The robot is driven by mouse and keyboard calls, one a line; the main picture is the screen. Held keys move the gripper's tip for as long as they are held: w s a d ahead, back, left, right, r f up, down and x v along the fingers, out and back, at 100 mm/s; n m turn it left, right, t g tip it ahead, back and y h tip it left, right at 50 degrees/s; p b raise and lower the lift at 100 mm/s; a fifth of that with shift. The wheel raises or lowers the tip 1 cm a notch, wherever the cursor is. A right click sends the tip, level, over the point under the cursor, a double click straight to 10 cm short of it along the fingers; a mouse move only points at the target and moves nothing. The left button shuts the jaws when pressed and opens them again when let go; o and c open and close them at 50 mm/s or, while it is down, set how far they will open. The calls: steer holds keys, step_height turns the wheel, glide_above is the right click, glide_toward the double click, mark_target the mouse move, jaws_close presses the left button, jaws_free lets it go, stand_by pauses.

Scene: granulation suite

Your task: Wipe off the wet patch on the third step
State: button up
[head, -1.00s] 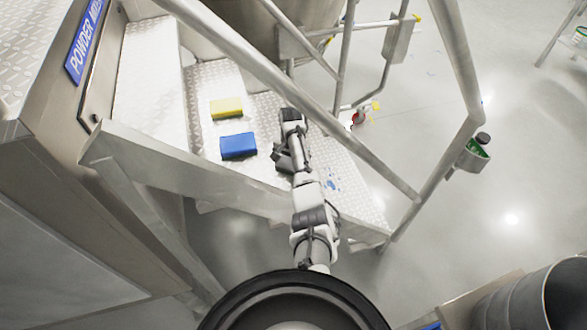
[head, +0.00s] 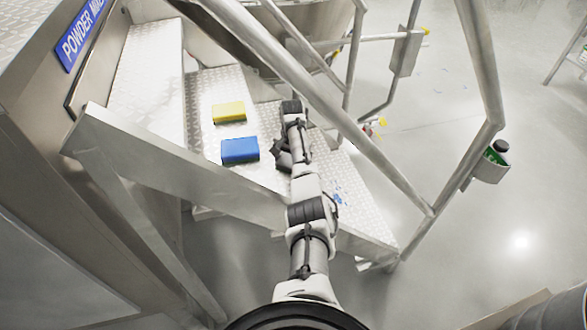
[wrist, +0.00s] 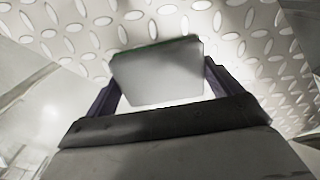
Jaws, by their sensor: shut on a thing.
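My gripper (head: 282,157) is low over the metal stairs, left of my forearm. In the wrist view my gripper (wrist: 158,82) is shut on a pale grey block (wrist: 157,75) with a thin green edge, held between its two fingers. Studded step plate (wrist: 240,20) lies beyond the block; I cannot tell whether they touch. In the head view the block is hidden. Blue specks, a wet-looking patch (head: 339,197), mark the lower step (head: 355,215), right of my arm. A yellow block (head: 228,112) and a blue block (head: 240,150) lie on a higher step.
A slanting metal handrail (head: 370,150) crosses above the stairs on the right. A metal stringer (head: 180,165) runs along the near side. A holder with a green-and-black item (head: 494,158) hangs on the right rail post. Open floor (head: 520,215) lies to the right.

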steer(key=shift+w+a+b, duration=0.2)
steer(key=shift+w+b, duration=0.2)
steer(key=shift+b, duration=0.05)
steer(key=shift+s, duration=0.1)
steer(key=s+p, duration=0.1)
steer(key=p, duration=0.2)
steer(key=s+d+p, duration=0.1)
steer(key=s+p, duration=0.1)
steer(key=p, duration=0.1)
steer(key=shift+r, duration=0.1)
steer(key=shift+s+d+p, duration=0.15)
steer(key=shift+s+p, duration=0.3)
steer(key=shift+p, duration=0.45)
steer(key=s+p, duration=0.1)
steer(key=p, duration=0.1)
steer(key=s+p, duration=0.1)
steer(key=shift+s+d+r+p, duration=0.1)
steer(key=shift+d+p, duration=0.25)
steer(key=shift+p, duration=0.05)
steer(key=shift+s+d+p, duration=0.2)
steer(key=shift+s+p, duration=0.4)
steer(key=shift+p, duration=0.3)
steer(key=shift+s, duration=0.1)
